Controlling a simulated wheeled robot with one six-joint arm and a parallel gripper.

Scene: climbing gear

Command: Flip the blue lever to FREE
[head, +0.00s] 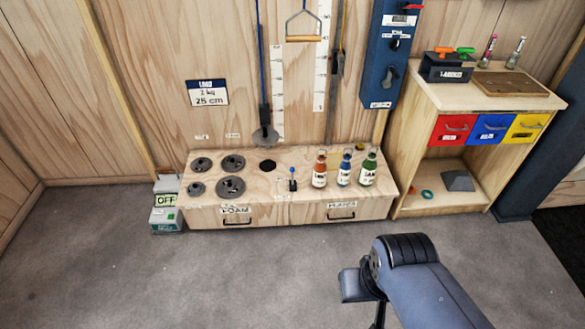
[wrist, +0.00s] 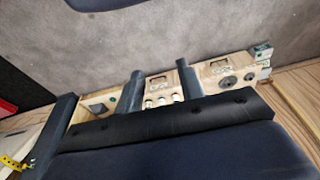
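The blue lever (head: 292,178) is a small blue-topped stick on a dark base, on top of the low wooden bench (head: 262,214). It stands roughly upright, left of the bottles. Small white labels (head: 284,197) lie by its base, too small to read, so which setting it is at I cannot tell. My gripper (wrist: 160,82) shows in the wrist view as two dark fingers standing apart with nothing between them. It is well away from the lever. The head view shows my arm at lower right, in front of the bench. The lever cannot be made out in the wrist view.
A red bottle (head: 320,171), a blue bottle (head: 345,170) and a green bottle (head: 368,168) stand right of the lever. Several dark weight plates (head: 231,187) lie left. A dark hole (head: 267,166) and hanging round weight (head: 265,137) are behind. Floor before the bench is clear.

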